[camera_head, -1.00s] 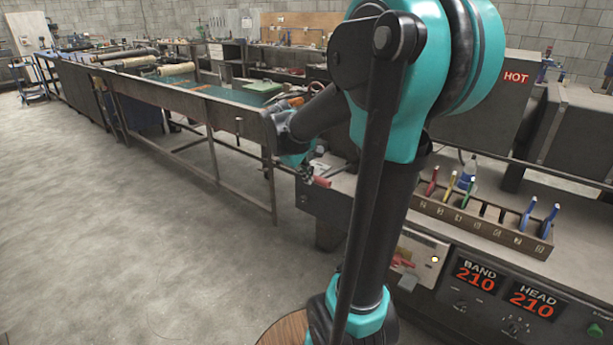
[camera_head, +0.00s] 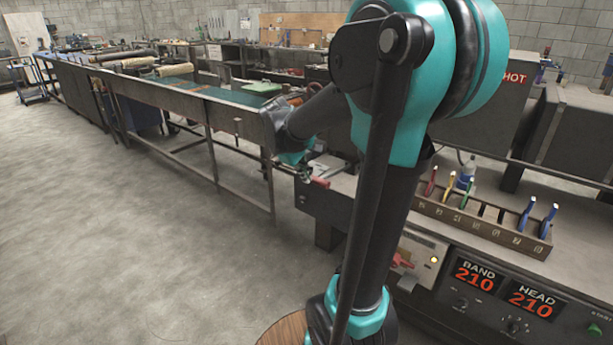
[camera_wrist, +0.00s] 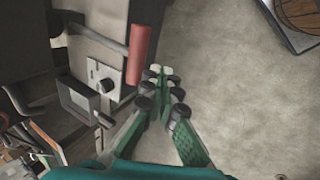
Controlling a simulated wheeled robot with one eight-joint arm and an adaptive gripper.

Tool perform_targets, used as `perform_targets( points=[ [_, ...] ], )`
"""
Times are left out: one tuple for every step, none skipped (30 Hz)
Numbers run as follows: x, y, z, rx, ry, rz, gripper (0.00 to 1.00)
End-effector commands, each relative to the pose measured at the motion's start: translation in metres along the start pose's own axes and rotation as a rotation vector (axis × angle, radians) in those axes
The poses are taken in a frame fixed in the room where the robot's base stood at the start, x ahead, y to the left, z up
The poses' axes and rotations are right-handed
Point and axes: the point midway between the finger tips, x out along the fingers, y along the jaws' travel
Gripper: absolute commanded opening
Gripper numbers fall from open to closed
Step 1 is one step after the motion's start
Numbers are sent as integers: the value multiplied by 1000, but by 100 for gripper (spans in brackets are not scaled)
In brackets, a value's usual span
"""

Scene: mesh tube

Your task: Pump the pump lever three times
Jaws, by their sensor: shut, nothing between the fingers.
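A lever with a red grip (camera_wrist: 138,55) on a grey arm shows in the wrist view, just left of my gripper (camera_wrist: 163,74). I take it to be the pump lever. My green fingers are together and empty, their tips lower right of the red grip and apart from it in the picture. In the head view a red handle (camera_head: 319,182) sticks out at the bench's left front corner, near the end of my arm. My fingers cannot be made out clearly there.
A gauge box (camera_wrist: 76,99) and a knob plate (camera_wrist: 104,85) sit beside the lever. A tool rack (camera_head: 480,222) with coloured handles stands on the bench, above the red readouts (camera_head: 505,290). A long table (camera_head: 190,100) runs to the back left. The floor (camera_head: 130,230) at left is clear.

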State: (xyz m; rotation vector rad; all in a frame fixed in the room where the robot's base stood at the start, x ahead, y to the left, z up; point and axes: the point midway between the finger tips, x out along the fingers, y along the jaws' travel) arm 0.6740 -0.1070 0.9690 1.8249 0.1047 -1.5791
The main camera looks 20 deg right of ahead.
Motion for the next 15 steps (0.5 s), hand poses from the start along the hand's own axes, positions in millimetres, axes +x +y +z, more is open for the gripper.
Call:
perform_targets(
  points=[
    [-1, 3, 0, 1, -3, -6, 0],
    [-2, 5, -1, 2, -6, -14, 0],
    [-4, 9, -2, 4, -10, -30, 0],
    [-6, 13, -2, 5, -16, -45, 0],
    [-8, 18, -3, 6, -20, -64, 0],
    [-12, 26, -5, 8, -27, -92, 0],
    [-16, 33, -5, 9, -32, -118, 0],
    [-20, 39, -6, 10, -35, -145, 0],
    [-26, 49, -6, 11, -40, -182, 0],
    [-31, 56, -7, 11, -42, -210, 0],
    [-36, 63, -7, 10, -42, -237, 0],
    [-42, 72, -6, 11, -41, -273, 0],
    [-47, 78, -6, 10, -39, -299, 0],
    [-52, 84, -6, 9, -37, -324, 0],
    [-59, 92, -5, 9, -32, -354, 0]
  ],
)
